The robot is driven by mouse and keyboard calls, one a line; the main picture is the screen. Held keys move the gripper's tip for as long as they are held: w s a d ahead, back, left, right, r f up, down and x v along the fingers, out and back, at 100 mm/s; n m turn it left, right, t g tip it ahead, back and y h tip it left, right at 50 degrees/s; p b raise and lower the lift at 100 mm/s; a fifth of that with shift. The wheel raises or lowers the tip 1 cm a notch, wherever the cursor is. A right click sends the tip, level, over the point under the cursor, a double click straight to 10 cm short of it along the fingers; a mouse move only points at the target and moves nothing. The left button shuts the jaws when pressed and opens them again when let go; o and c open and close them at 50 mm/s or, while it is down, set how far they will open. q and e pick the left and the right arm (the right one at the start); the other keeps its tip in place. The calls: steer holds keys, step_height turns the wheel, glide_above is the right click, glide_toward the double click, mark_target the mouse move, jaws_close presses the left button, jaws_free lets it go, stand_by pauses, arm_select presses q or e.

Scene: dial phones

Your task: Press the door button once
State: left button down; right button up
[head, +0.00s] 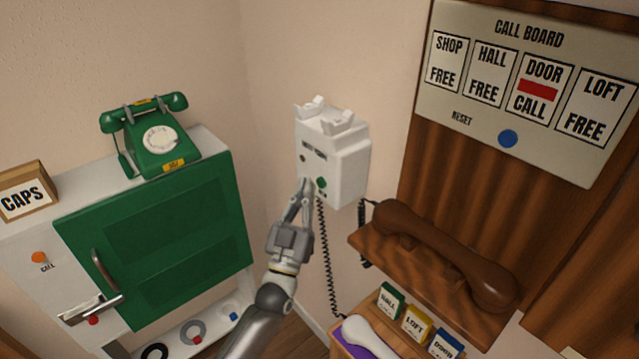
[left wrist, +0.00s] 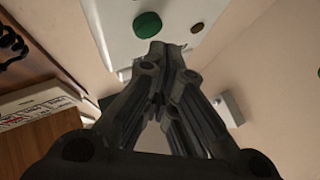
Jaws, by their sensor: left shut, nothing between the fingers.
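A white wall phone box (head: 336,160) hangs near the room corner with its cradle empty. A round green button (head: 321,182) sits low on its front; the button also shows in the left wrist view (left wrist: 147,25). A smaller dark round spot (left wrist: 196,28) is on the same face. My left gripper (head: 306,184) is shut and empty, its fingertips at the lower front of the box, beside the green button. In the left wrist view the closed fingertips are just below the two round parts; whether they touch the box cannot be told. My right gripper is out of view.
The call board (head: 520,75) shows a red bar and CALL under DOOR, with a blue reset button (head: 508,139). A brown handset (head: 447,250) lies on a wooden shelf. A white handset (head: 369,338) lies below. A green phone (head: 150,137) stands on the cabinet (head: 150,245).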

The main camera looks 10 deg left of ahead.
arm_select(q)
steer(key=shift+w+d, duration=0.2)
steer(key=shift+w, duration=0.1)
steer(key=shift+w+d, duration=0.25)
steer(key=shift+w, duration=0.05)
stand_by(0.6)
steer(key=shift+s+a, duration=0.15)
stand_by(0.3)
steer(key=shift+s+a, duration=0.4)
steer(key=shift+s, duration=0.15)
steer(key=s+a+p, duration=0.1)
steer(key=s, duration=0.1)
steer(key=s+a+p, duration=0.1)
steer(key=s+a, duration=0.1)
stand_by(0.4)
stand_by(0.6)
